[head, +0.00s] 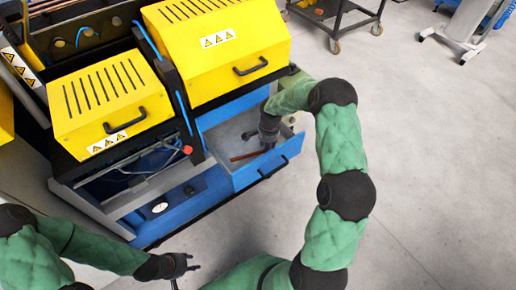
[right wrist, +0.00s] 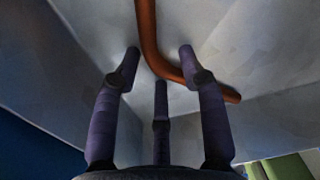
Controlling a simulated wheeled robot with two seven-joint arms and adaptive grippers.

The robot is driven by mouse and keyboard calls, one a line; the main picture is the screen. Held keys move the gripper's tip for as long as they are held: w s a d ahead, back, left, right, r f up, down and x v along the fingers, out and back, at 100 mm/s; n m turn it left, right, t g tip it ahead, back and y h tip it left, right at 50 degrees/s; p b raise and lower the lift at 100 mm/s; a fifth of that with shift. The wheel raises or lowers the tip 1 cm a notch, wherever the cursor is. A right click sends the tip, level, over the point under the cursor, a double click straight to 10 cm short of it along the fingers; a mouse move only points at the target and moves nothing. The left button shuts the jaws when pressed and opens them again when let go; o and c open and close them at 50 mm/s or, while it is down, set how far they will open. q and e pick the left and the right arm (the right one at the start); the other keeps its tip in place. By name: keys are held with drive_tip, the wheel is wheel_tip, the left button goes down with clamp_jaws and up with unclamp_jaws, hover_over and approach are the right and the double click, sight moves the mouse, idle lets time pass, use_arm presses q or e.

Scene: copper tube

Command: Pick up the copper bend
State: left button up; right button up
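The copper bend (head: 245,156) lies in the pulled-out blue drawer (head: 270,173) of the machine. In the right wrist view the copper bend (right wrist: 148,40) is an orange-brown tube that runs down from the top edge and curves to the right. My right gripper (head: 268,143) reaches down into the drawer beside the bend. In its wrist view the fingers (right wrist: 158,62) are spread apart, with the bend beyond and between their tips; nothing is gripped. My left gripper (head: 188,266) is at the bottom left, its fingers spread and empty, away from the drawer.
A yellow machine cover (head: 215,45) with a black handle rises behind the drawer. A smaller yellow cover (head: 97,100) stands to the left. The drawer walls are close around my right gripper. A black cart (head: 337,18) stands at the back. The grey floor at right is clear.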

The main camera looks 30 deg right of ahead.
clamp_jaws()
